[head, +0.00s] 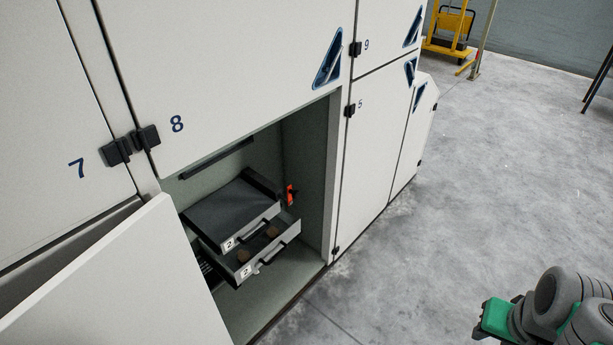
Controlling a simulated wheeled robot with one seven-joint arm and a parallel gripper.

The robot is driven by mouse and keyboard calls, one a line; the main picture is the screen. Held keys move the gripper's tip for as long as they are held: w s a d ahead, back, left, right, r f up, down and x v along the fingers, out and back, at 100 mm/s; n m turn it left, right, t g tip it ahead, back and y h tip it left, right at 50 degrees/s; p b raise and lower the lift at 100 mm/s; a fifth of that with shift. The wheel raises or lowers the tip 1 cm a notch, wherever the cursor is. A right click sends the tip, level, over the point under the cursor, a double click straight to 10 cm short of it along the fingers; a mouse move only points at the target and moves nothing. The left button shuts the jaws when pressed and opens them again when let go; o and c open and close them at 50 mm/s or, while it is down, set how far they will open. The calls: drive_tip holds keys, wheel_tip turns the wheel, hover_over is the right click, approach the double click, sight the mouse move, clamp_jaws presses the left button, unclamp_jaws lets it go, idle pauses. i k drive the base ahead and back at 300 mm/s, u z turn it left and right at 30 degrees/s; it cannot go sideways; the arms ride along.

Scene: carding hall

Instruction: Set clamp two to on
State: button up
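An open compartment under the door marked 8 holds two grey drawers, one above the other, each with a dark handle and a label that reads 2. The upper drawer (232,212) is pulled out, and the lower drawer (262,256) is out too, with brownish items in it. A small orange-red part (291,195) sits on the inner right wall beside the drawers; I cannot tell its setting or whether it is clamp two. The green end of my arm, seemingly my gripper (494,320), is at the bottom right over the floor, well away from the compartment. Its fingers cannot be made out.
An open white door panel (120,290) stands at the lower left, in front of the compartment's left side. Closed door 5 (370,150) is to the right. A yellow trolley (450,25) and a post stand at the back.

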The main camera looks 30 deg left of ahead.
sight(290, 193)
drive_tip(key=i, duration=0.45)
drive_tip(key=u, duration=2.6)
drive_tip(key=i, duration=0.5)
drive_tip(key=z, duration=0.05)
